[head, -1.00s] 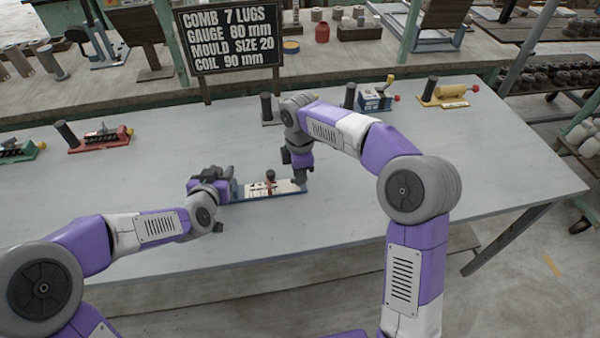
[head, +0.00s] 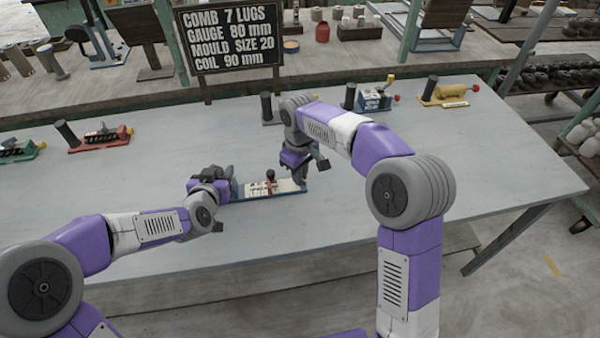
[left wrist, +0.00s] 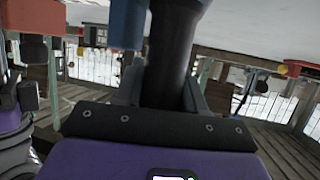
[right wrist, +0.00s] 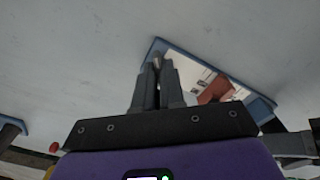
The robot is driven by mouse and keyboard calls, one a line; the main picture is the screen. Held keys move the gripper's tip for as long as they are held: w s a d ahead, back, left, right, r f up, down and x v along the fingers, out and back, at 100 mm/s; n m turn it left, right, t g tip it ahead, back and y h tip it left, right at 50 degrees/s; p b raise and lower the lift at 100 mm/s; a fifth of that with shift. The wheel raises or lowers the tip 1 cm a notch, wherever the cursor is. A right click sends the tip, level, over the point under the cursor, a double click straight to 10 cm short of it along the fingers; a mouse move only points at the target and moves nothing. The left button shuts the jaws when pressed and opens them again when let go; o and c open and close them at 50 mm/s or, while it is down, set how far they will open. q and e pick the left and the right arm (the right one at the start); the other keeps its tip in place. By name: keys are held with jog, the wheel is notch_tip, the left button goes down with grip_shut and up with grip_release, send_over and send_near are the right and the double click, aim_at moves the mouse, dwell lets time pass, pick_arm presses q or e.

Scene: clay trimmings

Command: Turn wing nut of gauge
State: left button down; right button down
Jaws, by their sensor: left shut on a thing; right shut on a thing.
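The gauge (head: 288,187) lies on the bench as a long blue-edged plate with a white scale and a red slider (head: 270,186) with a dark knob. My left gripper (head: 227,178) is at its left end, shut on the black upright handle (left wrist: 172,45), which fills the jaws in the left wrist view. My right gripper (head: 300,181) points down at the gauge's right end. In the right wrist view its fingers (right wrist: 157,75) are nearly together on a small grey metal piece, probably the wing nut, mostly hidden. The plate (right wrist: 262,103) and red slider (right wrist: 215,90) show beside the fingers.
A black sign (head: 228,38) gives "GAUGE 80 mm". Other tools stand along the bench's back edge: a red one (head: 100,138), a blue one (head: 375,98) and a yellow one (head: 444,94). The bench (head: 460,170) is clear to the right and in front.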

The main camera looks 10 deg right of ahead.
pick_arm(q)
jog(key=shift+s+f, duration=0.1)
jog(key=shift+f, duration=0.15)
pick_arm(e)
jog(key=shift+a+m, duration=0.1)
jog(key=shift+m, duration=2.2)
jog(key=c, duration=1.2)
grip_release()
notch_tip(320, 180, up, 12)
jog(key=shift+s+r, duration=0.1)
pick_arm(q)
jog(key=c, duration=0.6)
grip_release()
jog(key=shift+r, duration=0.15)
